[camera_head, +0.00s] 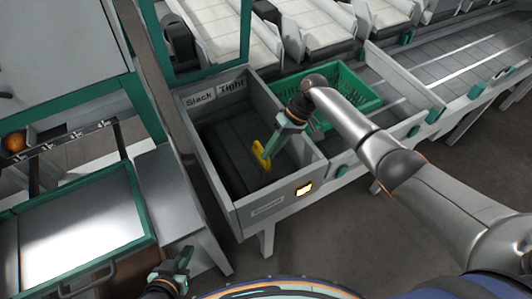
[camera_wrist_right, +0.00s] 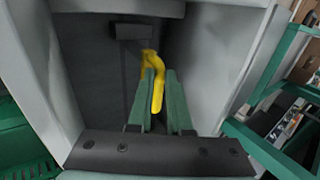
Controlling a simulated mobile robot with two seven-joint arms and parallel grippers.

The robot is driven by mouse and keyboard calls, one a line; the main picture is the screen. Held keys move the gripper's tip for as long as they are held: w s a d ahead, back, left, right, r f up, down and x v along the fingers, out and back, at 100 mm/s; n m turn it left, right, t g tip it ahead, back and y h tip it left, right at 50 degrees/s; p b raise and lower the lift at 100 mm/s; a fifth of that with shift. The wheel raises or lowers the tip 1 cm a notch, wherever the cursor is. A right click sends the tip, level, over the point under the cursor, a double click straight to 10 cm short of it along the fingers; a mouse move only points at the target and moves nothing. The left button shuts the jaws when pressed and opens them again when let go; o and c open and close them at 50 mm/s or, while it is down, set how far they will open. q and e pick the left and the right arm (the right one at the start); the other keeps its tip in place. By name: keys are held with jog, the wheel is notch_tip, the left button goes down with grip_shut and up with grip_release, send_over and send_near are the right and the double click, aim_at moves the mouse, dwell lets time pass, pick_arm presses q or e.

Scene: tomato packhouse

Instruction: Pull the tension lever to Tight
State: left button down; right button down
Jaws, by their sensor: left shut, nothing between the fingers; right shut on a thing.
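The yellow tension lever (camera_head: 261,156) stands inside a grey box, below two labels on the back wall reading Slack (camera_head: 199,96) and Tight (camera_head: 232,86). It is nearer the Tight side. My right gripper (camera_head: 268,153) is shut on the lever; in the right wrist view its green fingers (camera_wrist_right: 160,100) are on either side of the yellow lever (camera_wrist_right: 157,92), whose top bends over. The lever's base is partly hidden. My left gripper (camera_head: 184,260) is shut and empty at the bottom of the head view, away from the box.
A green-framed tray (camera_head: 72,226) and a tomato (camera_head: 14,142) are on the left.

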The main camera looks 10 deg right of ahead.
jog(key=shift+d+f, duration=0.25)
jog(key=shift+d, duration=0.1)
